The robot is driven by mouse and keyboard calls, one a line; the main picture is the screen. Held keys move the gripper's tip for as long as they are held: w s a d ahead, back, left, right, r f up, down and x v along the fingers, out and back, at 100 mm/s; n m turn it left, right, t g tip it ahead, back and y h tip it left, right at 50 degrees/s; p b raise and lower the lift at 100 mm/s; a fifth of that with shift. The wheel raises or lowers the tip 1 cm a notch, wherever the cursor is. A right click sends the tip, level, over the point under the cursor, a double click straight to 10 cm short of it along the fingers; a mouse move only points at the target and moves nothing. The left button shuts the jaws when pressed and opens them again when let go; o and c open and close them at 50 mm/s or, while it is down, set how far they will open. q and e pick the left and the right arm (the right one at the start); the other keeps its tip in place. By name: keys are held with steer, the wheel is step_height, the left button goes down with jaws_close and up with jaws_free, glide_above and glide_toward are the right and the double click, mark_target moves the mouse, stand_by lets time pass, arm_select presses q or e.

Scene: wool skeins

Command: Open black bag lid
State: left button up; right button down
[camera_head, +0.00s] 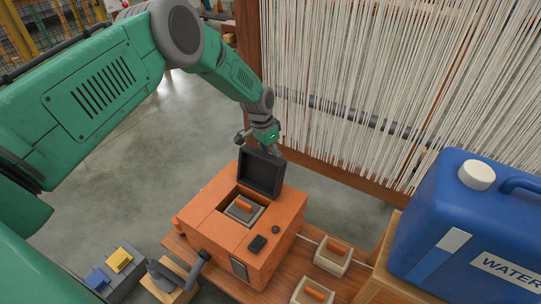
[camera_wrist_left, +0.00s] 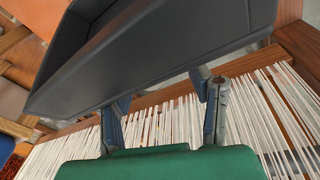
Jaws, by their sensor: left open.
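The black lid (camera_head: 261,172) stands raised, roughly upright, at the back of an orange box-like bag (camera_head: 208,216). The bag's square opening is uncovered, and a grey piece with an orange handle (camera_head: 243,208) sits inside. My left gripper (camera_head: 262,146) is just behind and above the lid's top edge. In the left wrist view the dark lid (camera_wrist_left: 150,50) fills the upper part, and the two spread fingers of my left gripper (camera_wrist_left: 162,92) are close to its edge. Whether they touch it I cannot tell. My right gripper is not in view.
A wooden loom with white threads (camera_head: 350,80) stands behind. A blue water container (camera_head: 440,230) is at the right on a wooden stand. Beige holders with orange handles (camera_head: 333,257) lie on the bench right of the bag. Yellow and blue blocks (camera_head: 118,260) are at lower left.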

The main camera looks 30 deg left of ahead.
arm_select(q)
step_height(320, 180, up, 11)
steer(key=s+a, duration=0.1)
steer(key=a, duration=0.1)
steer(key=shift+a+r, duration=0.1)
stand_by(0.4)
